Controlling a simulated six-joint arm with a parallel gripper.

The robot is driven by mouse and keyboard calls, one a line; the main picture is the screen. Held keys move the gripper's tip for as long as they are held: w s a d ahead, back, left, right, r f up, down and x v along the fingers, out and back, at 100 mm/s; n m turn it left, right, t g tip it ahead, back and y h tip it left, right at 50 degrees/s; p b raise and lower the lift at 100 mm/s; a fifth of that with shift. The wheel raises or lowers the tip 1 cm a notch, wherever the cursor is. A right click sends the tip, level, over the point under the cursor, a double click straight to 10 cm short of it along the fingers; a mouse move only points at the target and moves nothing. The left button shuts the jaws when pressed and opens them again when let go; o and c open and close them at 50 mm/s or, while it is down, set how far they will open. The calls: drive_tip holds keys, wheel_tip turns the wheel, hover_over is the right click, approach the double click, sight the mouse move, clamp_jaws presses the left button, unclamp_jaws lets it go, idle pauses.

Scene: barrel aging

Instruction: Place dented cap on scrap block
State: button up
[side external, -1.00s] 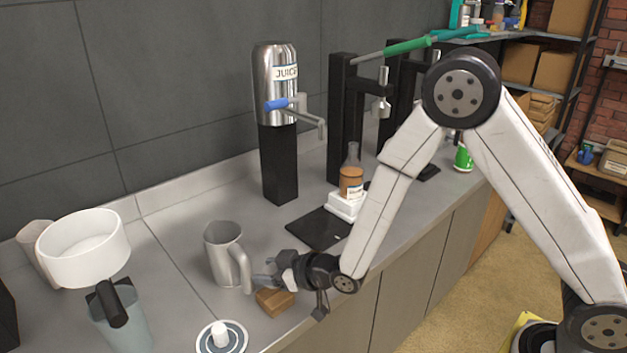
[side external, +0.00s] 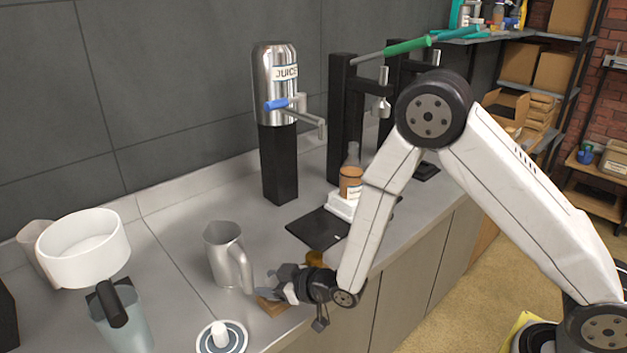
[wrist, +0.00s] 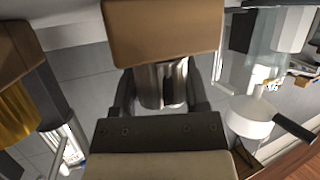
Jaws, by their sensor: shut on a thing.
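My gripper (side external: 281,285) is low over the counter's front edge, at the brown wooden scrap block (side external: 271,307), and partly hides it. In the wrist view, which is upside down, my gripper's fingers (wrist: 163,100) are closed on a silvery metal piece, which I take as the dented cap (wrist: 150,86). The cap is upright and right over the block's brown face (wrist: 165,32). I cannot tell whether cap and block touch. In the side view the cap is hidden by my gripper.
A grey metal mug (side external: 224,260) stands close left of my gripper.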

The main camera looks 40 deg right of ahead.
drive_tip(key=shift+f, duration=0.1)
drive_tip(key=o, duration=1.2)
drive_tip(key=shift+s+r, duration=0.15)
drive_tip(key=shift+r, duration=0.05)
drive_tip(key=shift+v, duration=3.6)
drive_tip(key=shift+d, duration=0.1)
